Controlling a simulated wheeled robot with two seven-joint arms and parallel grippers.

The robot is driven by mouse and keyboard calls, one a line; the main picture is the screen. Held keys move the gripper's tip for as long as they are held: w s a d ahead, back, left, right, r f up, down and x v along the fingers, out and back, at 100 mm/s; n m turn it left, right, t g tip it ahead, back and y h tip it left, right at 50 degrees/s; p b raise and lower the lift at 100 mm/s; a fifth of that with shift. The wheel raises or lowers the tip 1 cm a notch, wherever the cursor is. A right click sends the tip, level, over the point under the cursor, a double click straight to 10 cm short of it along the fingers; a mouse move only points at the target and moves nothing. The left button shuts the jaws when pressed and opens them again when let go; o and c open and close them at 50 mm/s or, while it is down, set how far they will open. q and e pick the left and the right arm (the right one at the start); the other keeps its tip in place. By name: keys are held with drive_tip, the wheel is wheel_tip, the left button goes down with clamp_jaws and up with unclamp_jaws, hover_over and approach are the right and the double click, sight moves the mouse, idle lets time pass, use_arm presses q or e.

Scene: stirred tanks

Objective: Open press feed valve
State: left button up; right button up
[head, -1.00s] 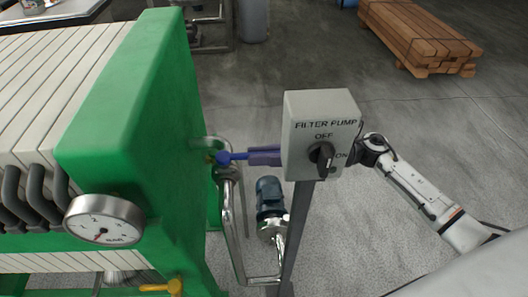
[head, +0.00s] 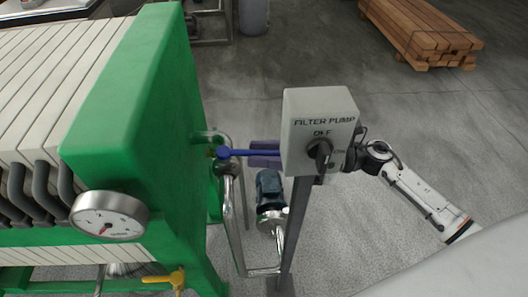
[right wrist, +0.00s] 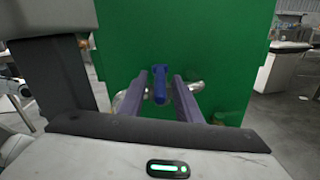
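The press feed valve has a blue lever handle (head: 234,153) on the steel pipe beside the green press end plate. The lever points right, toward my right gripper (head: 252,154). In the right wrist view the lever (right wrist: 160,84) shows end-on between the two purple fingers of the right gripper (right wrist: 161,90). The fingers are apart, with a visible gap on each side of the lever. The grey pump box hides part of the right gripper and wrist in the head view. My left gripper is not in view.
The grey filter pump box (head: 318,132) on its post stands in front of my right wrist. The green press (head: 140,120) with a pressure gauge (head: 109,216) and a yellow valve handle (head: 168,277) is at left. A blue pump (head: 270,188) sits below. Timber (head: 425,35) lies at back right.

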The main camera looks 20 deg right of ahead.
use_arm(q)
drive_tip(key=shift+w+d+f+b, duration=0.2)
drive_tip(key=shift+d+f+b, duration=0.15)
drive_tip(key=shift+b, duration=0.6)
use_arm(e)
drive_tip(key=v, duration=1)
drive_tip(key=shift+d, duration=0.15)
drive_tip(key=shift+c, duration=0.4)
